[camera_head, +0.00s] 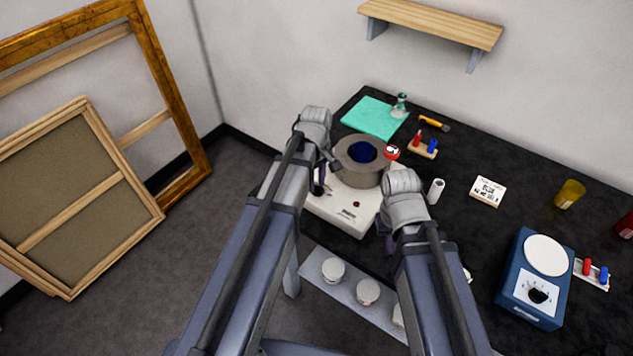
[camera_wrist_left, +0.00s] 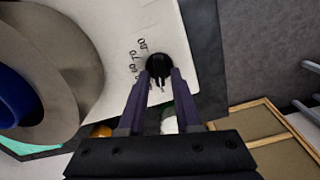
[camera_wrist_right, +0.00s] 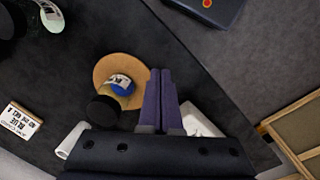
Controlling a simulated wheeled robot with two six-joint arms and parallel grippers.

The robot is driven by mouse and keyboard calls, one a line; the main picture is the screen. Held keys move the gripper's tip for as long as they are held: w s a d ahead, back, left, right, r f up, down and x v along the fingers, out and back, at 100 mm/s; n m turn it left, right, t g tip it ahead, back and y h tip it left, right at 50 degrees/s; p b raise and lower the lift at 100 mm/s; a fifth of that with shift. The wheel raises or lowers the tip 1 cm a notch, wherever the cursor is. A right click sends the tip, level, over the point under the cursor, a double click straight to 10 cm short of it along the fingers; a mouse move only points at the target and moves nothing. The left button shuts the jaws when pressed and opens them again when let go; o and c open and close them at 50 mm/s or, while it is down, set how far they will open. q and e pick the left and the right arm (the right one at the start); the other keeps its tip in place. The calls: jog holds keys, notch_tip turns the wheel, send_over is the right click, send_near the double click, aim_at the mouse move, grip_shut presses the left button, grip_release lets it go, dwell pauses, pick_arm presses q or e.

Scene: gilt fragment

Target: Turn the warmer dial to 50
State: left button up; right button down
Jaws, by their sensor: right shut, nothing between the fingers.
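The warmer (camera_head: 345,215) is a white box carrying a thick grey ring with a blue inside, at the left end of the black table. Its black dial (camera_wrist_left: 159,66) shows in the left wrist view, with printed numbers beside it on the white panel. The dial's exact setting is not readable. My left gripper (camera_wrist_left: 163,73) has its fingers apart, with the dial at and between the fingertips; I cannot tell whether they touch it. My right gripper (camera_wrist_right: 160,72) is shut and empty over the table's front part.
A blue device (camera_head: 535,280) with a white round plate and its own dial stands at the right. A label card (camera_head: 488,191), yellow cup (camera_head: 570,194) and teal cloth (camera_head: 374,118) lie further back. A shelf with white jars (camera_head: 368,291) sits below the front edge. Frames lean at the left.

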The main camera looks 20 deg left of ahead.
pick_arm(q)
grip_shut()
dwell(0.5)
jog(key=m, duration=0.6)
jog(key=shift+w+d, duration=0.1)
jog(key=shift+d, duration=0.05)
jog(key=m, duration=0.5)
jog(key=shift+d+m, duration=0.15)
jog(key=shift+m, duration=0.15)
dwell(0.4)
jog(key=shift+o, duration=1.3)
grip_release()
